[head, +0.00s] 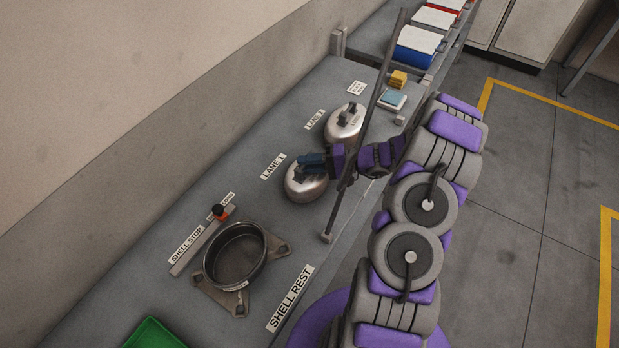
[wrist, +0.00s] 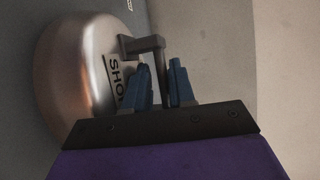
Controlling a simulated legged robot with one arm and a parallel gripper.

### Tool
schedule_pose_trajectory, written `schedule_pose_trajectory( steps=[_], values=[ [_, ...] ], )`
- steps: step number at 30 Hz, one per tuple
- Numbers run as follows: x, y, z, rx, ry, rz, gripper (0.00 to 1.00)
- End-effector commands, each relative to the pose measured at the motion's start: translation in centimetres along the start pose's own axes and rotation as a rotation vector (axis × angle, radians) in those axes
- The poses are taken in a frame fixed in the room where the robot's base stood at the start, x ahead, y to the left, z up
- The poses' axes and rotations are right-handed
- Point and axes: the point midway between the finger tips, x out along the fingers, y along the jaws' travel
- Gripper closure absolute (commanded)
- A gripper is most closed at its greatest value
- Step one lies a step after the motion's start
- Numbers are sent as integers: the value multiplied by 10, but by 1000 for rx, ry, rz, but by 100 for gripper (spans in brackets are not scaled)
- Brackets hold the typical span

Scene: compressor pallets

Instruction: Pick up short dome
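The short dome (head: 304,188) is a rounded metal shell with a dark handle, sitting on the bench by the LANE 1 label. In the wrist view the dome (wrist: 85,75) fills the left side, its label partly hidden and reading "SHO". My gripper (head: 309,162) reaches across from the right, at the top of this dome. In the wrist view its two blue fingers (wrist: 161,85) stand close together on either side of the handle's bar (wrist: 160,62) and look closed on it. The dome looks still resting on the bench.
A second metal dome (head: 343,125) stands behind, by another lane label. A slanted grey pole (head: 364,125) runs close beside my wrist. An open round shell (head: 235,254) sits in a rest at the front left. A green bin (head: 153,335) is at the bottom edge.

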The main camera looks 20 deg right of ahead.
Motion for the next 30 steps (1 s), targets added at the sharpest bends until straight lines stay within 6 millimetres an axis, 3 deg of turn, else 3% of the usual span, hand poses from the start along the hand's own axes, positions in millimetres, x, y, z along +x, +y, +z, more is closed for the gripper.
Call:
schedule_pose_trajectory(
  steps=[8,16,30],
  values=[
    [4,0,0,-1,0,0,76],
    [2,0,-2,0,0,-1,100],
    [3,2,-2,2,1,3,100]
  ],
)
